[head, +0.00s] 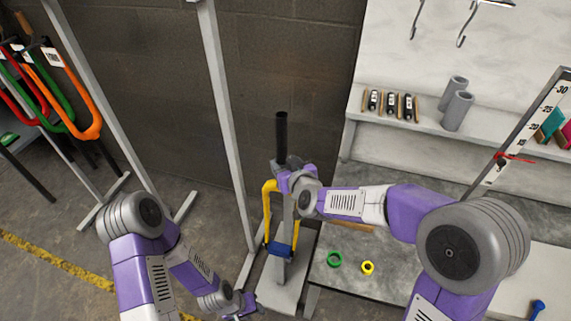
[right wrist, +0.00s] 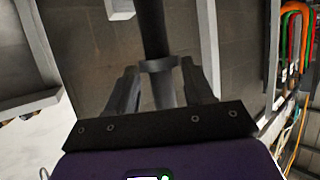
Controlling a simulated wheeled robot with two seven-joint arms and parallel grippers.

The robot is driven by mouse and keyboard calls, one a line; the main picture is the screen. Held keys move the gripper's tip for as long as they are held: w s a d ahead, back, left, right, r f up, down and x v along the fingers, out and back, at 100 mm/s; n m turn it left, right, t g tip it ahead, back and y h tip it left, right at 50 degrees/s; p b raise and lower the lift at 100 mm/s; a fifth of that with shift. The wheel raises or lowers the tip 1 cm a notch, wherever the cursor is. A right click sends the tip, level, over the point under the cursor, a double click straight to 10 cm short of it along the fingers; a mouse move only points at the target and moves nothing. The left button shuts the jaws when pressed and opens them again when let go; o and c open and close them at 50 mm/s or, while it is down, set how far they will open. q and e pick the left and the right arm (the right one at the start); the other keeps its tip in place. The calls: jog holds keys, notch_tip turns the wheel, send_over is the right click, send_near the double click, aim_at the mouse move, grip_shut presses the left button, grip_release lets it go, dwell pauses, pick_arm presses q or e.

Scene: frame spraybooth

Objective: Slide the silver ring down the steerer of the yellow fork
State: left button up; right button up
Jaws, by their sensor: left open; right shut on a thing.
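The yellow fork (head: 269,205) is held upright at a grey stand, with a blue block (head: 279,249) low on it. Its black steerer (head: 281,135) points up and also shows in the right wrist view (right wrist: 152,28). My right gripper (head: 283,168) is at the lower part of the visible steerer. In the right wrist view, its fingers are shut on the silver ring (right wrist: 158,65), which sits around the steerer. The gripper hides the ring in the head view. My left gripper (head: 243,305) is open and empty, low and apart from the fork.
A workbench at right holds a green ring (head: 335,259), a yellow ring (head: 367,268) and a blue tool (head: 537,308). Grey cylinders (head: 457,109) stand on the shelf above. Colored forks (head: 82,122) hang on a rack at left. A grey post (head: 222,110) rises beside the fork.

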jog(key=shift+f+b, duration=0.4)
jog(key=shift+f, duration=1.85)
jog(key=shift+f, duration=0.85)
dwell(1.3)
jog(key=o, duration=1.2)
